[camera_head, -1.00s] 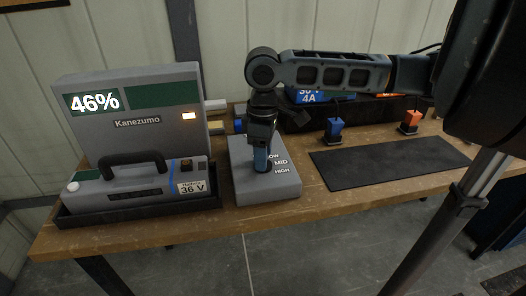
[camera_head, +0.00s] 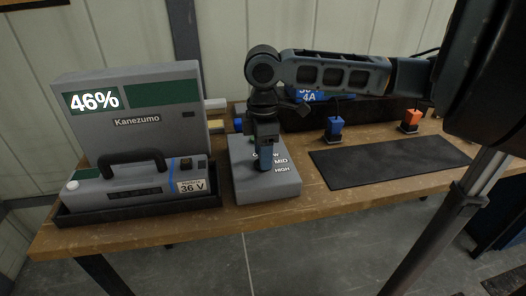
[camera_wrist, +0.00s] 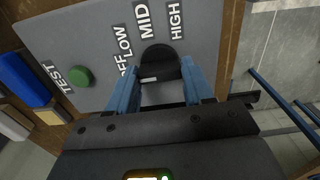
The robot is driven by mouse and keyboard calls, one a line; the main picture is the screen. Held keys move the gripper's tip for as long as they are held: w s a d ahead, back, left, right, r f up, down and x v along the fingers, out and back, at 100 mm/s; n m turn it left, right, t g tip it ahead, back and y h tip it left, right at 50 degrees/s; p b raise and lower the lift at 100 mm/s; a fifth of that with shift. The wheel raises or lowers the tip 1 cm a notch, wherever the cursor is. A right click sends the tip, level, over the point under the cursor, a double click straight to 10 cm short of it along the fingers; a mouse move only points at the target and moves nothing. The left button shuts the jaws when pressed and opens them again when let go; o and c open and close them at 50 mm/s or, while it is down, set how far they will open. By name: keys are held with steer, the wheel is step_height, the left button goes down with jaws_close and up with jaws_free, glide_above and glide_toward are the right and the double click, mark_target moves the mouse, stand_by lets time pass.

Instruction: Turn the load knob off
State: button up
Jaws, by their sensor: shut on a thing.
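The load knob (camera_wrist: 160,60) is round and black, on a grey load box (camera_head: 284,187) marked OFF, LOW, MID and HIGH. In the wrist view its white mark lies on the left side, towards the OFF label (camera_wrist: 126,74). My gripper (camera_wrist: 160,78) is shut on the knob, with one blue finger on each side. In the head view my gripper (camera_head: 265,163) points down onto the box and hides the knob.
A green TEST button (camera_wrist: 80,76) sits on the box. The grey Kanezumo tester (camera_head: 140,122) reads 46%, with a 36 V battery (camera_head: 128,188) in front. A black mat (camera_head: 390,162) and blue (camera_head: 334,129) and orange (camera_head: 410,119) connectors are to the right.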

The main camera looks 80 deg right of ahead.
steer(key=o, duration=1)
steer(key=shift+o, duration=0.2)
steer(key=shift+r, duration=0.1)
step_height(320, 180, up, 8)
steer(key=shift+f, duration=0.2)
